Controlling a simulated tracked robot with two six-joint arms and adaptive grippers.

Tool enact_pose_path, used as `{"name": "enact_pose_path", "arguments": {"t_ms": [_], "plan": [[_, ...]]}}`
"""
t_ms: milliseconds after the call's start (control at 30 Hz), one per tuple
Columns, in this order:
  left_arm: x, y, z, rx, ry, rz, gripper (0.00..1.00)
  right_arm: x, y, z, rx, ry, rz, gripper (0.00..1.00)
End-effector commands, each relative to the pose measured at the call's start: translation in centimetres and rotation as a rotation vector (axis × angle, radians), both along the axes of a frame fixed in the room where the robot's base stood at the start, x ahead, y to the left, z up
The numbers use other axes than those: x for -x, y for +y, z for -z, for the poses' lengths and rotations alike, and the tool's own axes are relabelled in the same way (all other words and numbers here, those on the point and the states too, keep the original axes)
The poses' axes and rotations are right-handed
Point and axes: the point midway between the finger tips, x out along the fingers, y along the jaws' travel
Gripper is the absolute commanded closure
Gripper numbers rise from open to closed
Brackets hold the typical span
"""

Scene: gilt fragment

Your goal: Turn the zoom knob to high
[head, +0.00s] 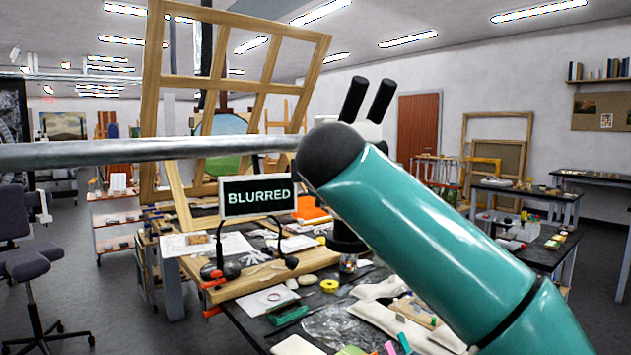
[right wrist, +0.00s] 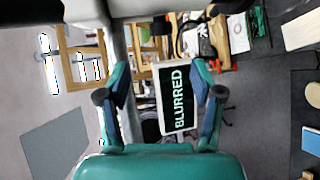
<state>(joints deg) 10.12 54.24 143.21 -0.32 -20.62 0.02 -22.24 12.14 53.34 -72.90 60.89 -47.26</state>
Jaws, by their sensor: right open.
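The microscope's two black eyepieces (head: 366,100) and part of its white head (head: 368,131) show behind my right arm in the head view. The arm covers most of the microscope, and I cannot make out the zoom knob in either view. A small display (head: 257,195) reads "BLURRED" left of the arm; it also shows in the right wrist view (right wrist: 178,97), turned sideways. My right gripper (right wrist: 161,72) is open, its teal fingers spread, with the display seen between them. No held thing shows. In the head view this gripper is hidden. My left gripper is not in view.
A grey metal bar (head: 150,150) crosses the left of the head view at microscope height. A wooden stretcher frame (head: 158,100) stands behind it. The cluttered worktable (head: 248,325) below holds papers, pads and small tools.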

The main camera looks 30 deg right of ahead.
Motion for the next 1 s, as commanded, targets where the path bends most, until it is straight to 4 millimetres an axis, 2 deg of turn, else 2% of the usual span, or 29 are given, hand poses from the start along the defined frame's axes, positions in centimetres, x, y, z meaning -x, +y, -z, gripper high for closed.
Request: {"name": "enact_pose_path", "arguments": {"t_ms": [300, 500, 700, 1000], "plan": [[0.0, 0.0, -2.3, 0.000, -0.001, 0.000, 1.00, -6.0, -3.6, 1.4, 0.001, 0.005, 0.001, 0.34], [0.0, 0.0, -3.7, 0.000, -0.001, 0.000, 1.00, -9.0, -5.5, 2.3, 0.000, 0.004, 0.000, 0.34], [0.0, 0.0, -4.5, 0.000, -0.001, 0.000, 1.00, -10.7, -6.4, 2.8, -0.001, 0.002, -0.004, 0.34], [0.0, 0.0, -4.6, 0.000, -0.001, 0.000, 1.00, -11.1, -6.6, 3.1, 0.000, 0.001, -0.004, 0.34]]}}
